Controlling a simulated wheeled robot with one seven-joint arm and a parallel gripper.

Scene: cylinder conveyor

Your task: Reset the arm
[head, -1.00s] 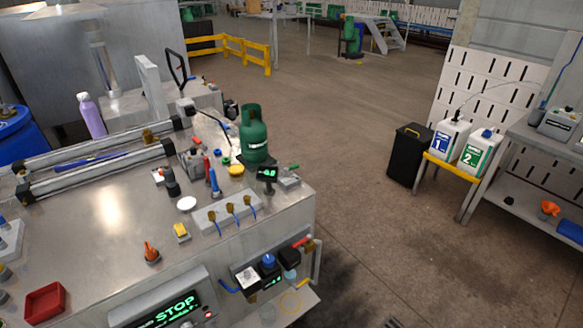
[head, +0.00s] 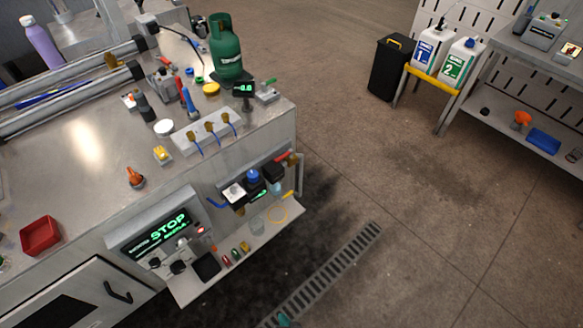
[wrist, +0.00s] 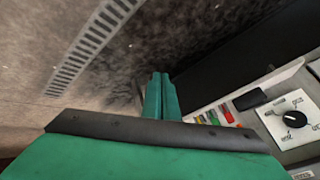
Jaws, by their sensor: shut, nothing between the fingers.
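My gripper (wrist: 161,78) is green and shows in the wrist view with its two fingers together and nothing between them. It is in the air beside the front of the workbench, over the dark floor. A small teal piece at the bottom edge of the head view (head: 284,320) looks like its tip. The rest of my arm is out of the head view.
The metal workbench (head: 90,180) holds a green gas cylinder (head: 226,50), a red tray (head: 40,236) and tools. Its low shelf (head: 258,238) juts out near my gripper. A floor grate (head: 330,275) lies beside it. Open floor extends right.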

